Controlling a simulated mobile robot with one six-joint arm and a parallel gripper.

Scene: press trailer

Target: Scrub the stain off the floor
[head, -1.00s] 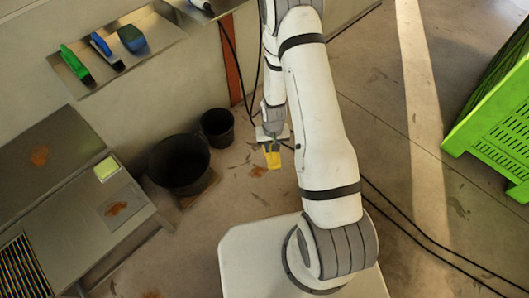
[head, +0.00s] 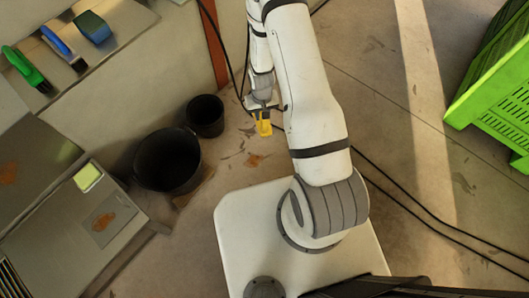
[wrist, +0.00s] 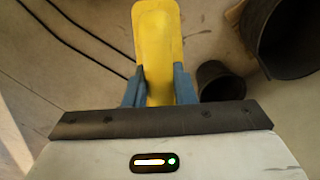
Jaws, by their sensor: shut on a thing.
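My gripper (head: 263,112) is shut on a yellow scrubber (head: 264,128). In the wrist view the scrubber (wrist: 158,50) is a long yellow piece between the two blue-grey fingers (wrist: 159,88); any bristles are hidden. An orange-brown stain (head: 254,160) lies on the concrete floor. In the head view the scrubber is above the stain and slightly right of it, apart from it in the picture. Its height above the floor is hard to tell. The stain is not visible in the wrist view.
Two black buckets, a large one (head: 168,160) and a small one (head: 205,115), stand left of the gripper. A wall shelf (head: 118,32) holds green and blue brushes. A bench (head: 130,240) is at left, a green crate (head: 495,95) at right. Black cables (head: 400,210) cross the floor.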

